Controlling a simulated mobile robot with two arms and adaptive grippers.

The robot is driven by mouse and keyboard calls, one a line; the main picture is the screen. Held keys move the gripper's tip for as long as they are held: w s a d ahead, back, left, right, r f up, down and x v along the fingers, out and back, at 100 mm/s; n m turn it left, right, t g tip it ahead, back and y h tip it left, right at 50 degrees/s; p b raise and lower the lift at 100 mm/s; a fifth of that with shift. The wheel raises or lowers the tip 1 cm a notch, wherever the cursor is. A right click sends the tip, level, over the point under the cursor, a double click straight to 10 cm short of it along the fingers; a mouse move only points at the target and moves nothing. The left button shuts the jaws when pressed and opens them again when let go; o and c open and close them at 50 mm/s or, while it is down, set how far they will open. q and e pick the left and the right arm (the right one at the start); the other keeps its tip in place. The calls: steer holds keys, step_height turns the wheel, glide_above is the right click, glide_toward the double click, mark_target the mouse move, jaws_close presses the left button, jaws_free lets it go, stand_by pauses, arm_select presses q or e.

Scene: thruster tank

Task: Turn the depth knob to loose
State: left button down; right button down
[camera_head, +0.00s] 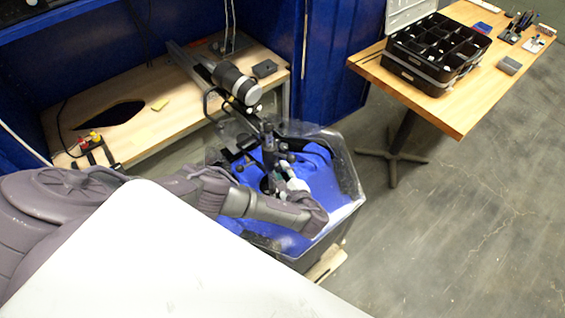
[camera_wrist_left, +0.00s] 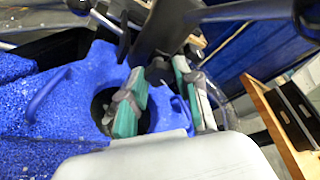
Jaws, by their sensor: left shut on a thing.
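The thruster tank (camera_head: 345,190) is a clear-walled tank with a bright blue inside, and a dark fixture (camera_head: 268,140) stands over it. My left gripper (camera_head: 281,168) reaches in from the left, beside this fixture. In the left wrist view, the green-padded fingers of my left gripper (camera_wrist_left: 160,80) stand on either side of a small dark knob-like part (camera_wrist_left: 157,72), which I take for the depth knob. The gripper is shut on it. Its marking and turned position cannot be read. In the head view the knob is too small to make out. My right gripper is not in view.
A wooden bench (camera_head: 150,105) stands behind the tank, with a grey cylinder (camera_head: 235,82) on an arm above the tank. A wooden table (camera_head: 455,115) with black compartment trays (camera_head: 432,55) is at the right. The floor (camera_head: 450,220) right of the tank is clear.

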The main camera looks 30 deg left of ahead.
arm_select(q)
steer(key=shift+s+f+n+t+b, duration=0.15)
steer(key=shift+f+n+t+b, duration=0.2)
steer(key=shift+n+t+b, duration=0.55)
steer(key=shift+f+n+y+b, duration=0.15)
steer(key=shift+n+y+b, duration=0.15)
steer(key=shift+n+b, duration=0.5)
steer(key=shift+n+t+y+b, duration=0.5)
steer(key=shift+n+b, duration=1.2)
steer(key=shift+b, duration=0.45)
steer(key=shift+n+t+y+b, duration=0.4)
steer(key=shift+n+t+b, duration=0.2)
steer(key=shift+n+b, duration=1.35)
steer(key=c, duration=0.8)
jaws_free()
